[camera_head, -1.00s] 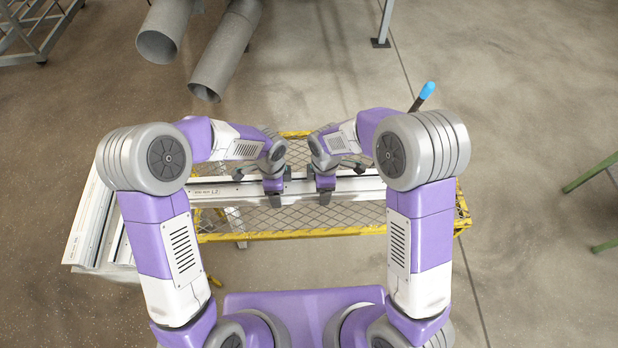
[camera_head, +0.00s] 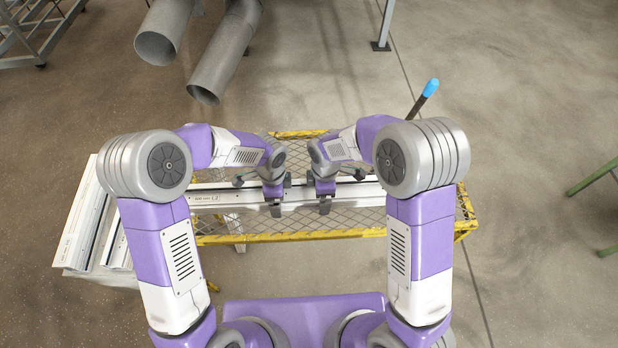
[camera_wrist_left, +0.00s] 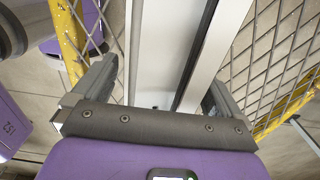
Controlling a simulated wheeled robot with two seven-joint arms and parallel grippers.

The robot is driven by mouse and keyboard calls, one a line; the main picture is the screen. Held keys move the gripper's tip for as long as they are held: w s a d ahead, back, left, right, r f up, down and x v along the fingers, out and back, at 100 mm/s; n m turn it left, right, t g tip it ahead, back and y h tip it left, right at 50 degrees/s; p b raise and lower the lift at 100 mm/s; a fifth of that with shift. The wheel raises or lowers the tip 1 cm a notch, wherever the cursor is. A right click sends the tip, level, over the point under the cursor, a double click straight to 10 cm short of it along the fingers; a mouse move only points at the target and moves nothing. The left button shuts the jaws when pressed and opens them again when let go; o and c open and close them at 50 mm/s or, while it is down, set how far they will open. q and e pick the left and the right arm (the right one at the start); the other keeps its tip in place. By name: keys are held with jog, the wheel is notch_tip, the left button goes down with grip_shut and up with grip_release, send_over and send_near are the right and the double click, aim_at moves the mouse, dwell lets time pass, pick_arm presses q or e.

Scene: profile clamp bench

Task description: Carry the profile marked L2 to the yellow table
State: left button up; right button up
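The white profile marked L2 (camera_head: 237,197) lies level across the mesh top of the yellow table (camera_head: 300,236), its mark showing left of my left gripper. I cannot tell whether it touches the mesh. My left gripper (camera_head: 274,207) is at the profile's middle. In the left wrist view, its fingers (camera_wrist_left: 160,95) stand apart on either side of the profile (camera_wrist_left: 160,50), with a gap at the left finger. My right gripper (camera_head: 325,203) is at the profile just to the right, one finger on its near side. Its finger spacing is unclear. My arms hide parts of the profile.
More white profiles (camera_head: 82,232) lie on a stand at the left, partly behind my left arm. A blue-tipped lever (camera_head: 428,89) rises beyond my right arm. Two grey pipes (camera_head: 217,80) are at the back. A green frame (camera_head: 594,178) stands at the right.

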jog(key=shift+r, duration=0.15)
pick_arm(q)
notch_tip(320, 180, up, 12)
pick_arm(e)
notch_tip(320, 180, up, 12)
dwell(0.7)
dwell(0.4)
